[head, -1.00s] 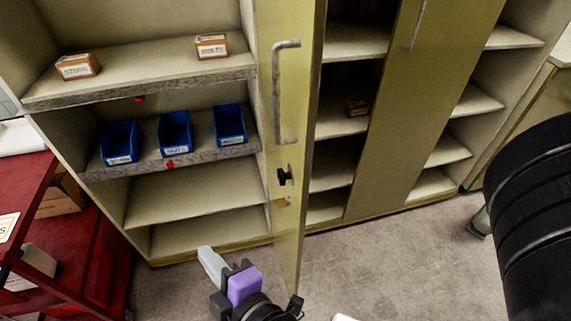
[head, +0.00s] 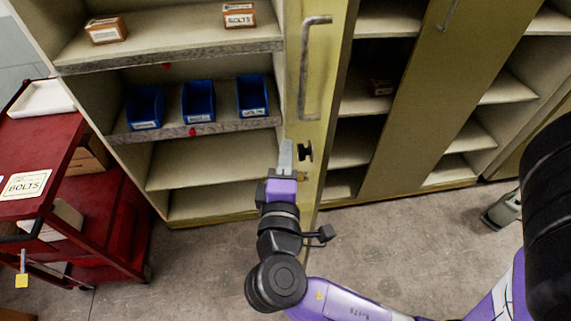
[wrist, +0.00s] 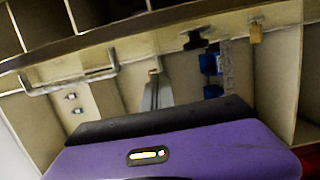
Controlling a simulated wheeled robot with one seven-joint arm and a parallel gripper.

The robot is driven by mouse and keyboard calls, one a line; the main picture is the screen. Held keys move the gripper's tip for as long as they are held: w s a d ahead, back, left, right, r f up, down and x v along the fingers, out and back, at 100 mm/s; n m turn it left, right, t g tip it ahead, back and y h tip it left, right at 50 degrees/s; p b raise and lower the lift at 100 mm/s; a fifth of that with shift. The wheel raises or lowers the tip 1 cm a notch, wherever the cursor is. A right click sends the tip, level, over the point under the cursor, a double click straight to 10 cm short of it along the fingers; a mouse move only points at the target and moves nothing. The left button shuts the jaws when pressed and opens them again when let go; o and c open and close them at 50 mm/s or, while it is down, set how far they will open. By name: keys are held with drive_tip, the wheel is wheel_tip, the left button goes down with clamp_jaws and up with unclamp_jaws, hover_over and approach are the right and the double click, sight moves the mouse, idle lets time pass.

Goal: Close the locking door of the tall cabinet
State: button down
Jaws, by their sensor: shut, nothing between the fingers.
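The tall cabinet (head: 175,177) stands open at the left, with its yellowish door (head: 328,75) swung out toward me. The door carries a long grey handle (head: 305,75) and a black lock knob (head: 305,151) below it. In the wrist view, the door (wrist: 140,32) crosses the top, with the handle (wrist: 70,82) at left and the knob (wrist: 195,39) right of centre. My gripper (head: 286,152) is shut and empty, its tips just left of the knob in the head view. In the wrist view the fingers (wrist: 155,88) point at the door; I cannot tell whether they touch it.
Blue bins (head: 198,101) and small labelled boxes (head: 106,30) sit on the cabinet shelves. A red cart (head: 75,165) stands at the left. Another shelf cabinet with a yellowish panel (head: 430,110) is at the right. The grey floor (head: 400,240) in front is clear.

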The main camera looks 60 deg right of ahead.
drive_tip(key=shift+s+d+p, duration=0.3)
drive_tip(key=shift+s+d, duration=0.05)
drive_tip(key=shift+d, duration=0.45)
drive_tip(key=shift+s+d+p, duration=0.25)
drive_tip(key=shift+s+d, duration=0.05)
drive_tip(key=shift+d, duration=0.55)
drive_tip(key=shift+s+d+p, duration=0.3)
drive_tip(key=shift+s+d, duration=0.05)
drive_tip(key=shift+d, duration=0.45)
